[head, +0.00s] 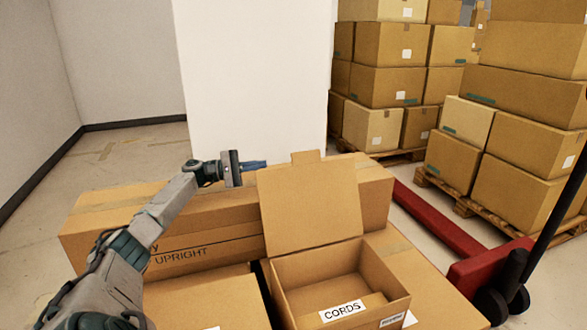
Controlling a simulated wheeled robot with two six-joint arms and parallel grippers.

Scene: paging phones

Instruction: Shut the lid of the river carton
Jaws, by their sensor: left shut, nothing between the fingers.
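An open brown carton (290,278) marked CORDS stands at the front centre. A small second label on its front right is too small to read surely, so I cannot confirm the name river. Its lid (310,210) stands up from the back edge, leaning slightly back, with a tab on top. The inside looks mostly empty, with a flap near the front. My left gripper (255,164) is shut and empty at the lid's upper left corner. Its fingertips point right, close to the top edge; I cannot tell whether they touch. My right gripper is out of view.
A long carton (170,210) marked UPRIGHT lies behind the lid. A closed carton (205,300) sits left of the open one. A white pillar (250,80) stands behind. A red pallet jack (480,265) and stacked cartons (395,50) are at the right.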

